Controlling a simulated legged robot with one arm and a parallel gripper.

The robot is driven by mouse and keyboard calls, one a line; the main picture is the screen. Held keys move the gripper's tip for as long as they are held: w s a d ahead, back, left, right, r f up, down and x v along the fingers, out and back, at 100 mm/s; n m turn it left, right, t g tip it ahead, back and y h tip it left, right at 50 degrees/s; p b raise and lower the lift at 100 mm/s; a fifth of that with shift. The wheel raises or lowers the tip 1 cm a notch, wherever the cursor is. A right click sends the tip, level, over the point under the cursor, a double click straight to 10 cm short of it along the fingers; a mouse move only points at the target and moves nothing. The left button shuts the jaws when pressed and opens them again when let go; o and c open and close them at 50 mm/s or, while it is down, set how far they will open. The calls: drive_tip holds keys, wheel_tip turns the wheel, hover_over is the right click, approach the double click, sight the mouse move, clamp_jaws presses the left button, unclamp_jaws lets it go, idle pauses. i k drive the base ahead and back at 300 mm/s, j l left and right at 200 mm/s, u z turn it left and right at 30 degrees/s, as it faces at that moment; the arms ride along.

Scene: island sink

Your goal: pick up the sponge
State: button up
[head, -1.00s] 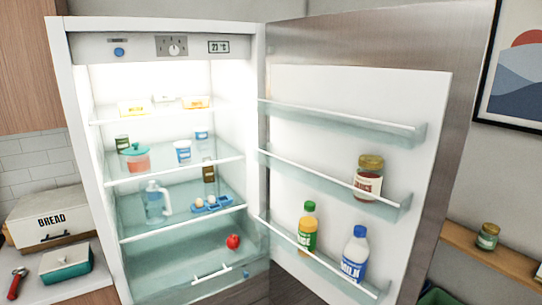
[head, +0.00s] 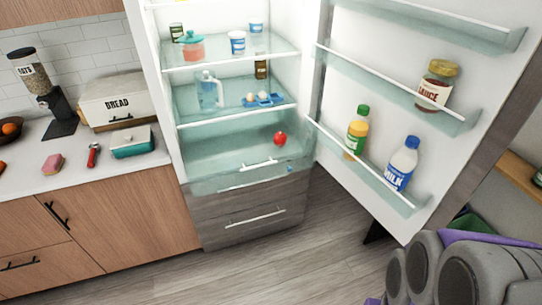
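A pink block that looks like the sponge (head: 52,164) lies on the white counter (head: 75,180) at the left of the head view. It lies left of a red-handled tool (head: 93,155), apart from it. Grey rounded parts with purple edges fill the lower right corner and look like my own arm or body. I cannot make out my gripper's fingers in this view, and nothing touches the sponge.
The open fridge (head: 240,125) and its door (head: 400,65) fill the middle and right. A bread box (head: 118,101), a teal dish (head: 132,142) and an oats dispenser (head: 42,85) stand on the counter. The wooden floor (head: 290,260) ahead is clear.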

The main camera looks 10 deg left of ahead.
sight(53, 164)
drive_tip(key=u, duration=2.15)
drive_tip(key=i+z, duration=0.1)
drive_tip(key=i, duration=0.55)
drive_tip(key=i+j+z, duration=0.1)
drive_tip(key=i, duration=0.55)
drive_tip(key=i+j+z, duration=0.15)
drive_tip(key=i, duration=0.5)
drive_tip(key=i+j+z, duration=0.1)
drive_tip(key=i, duration=0.5)
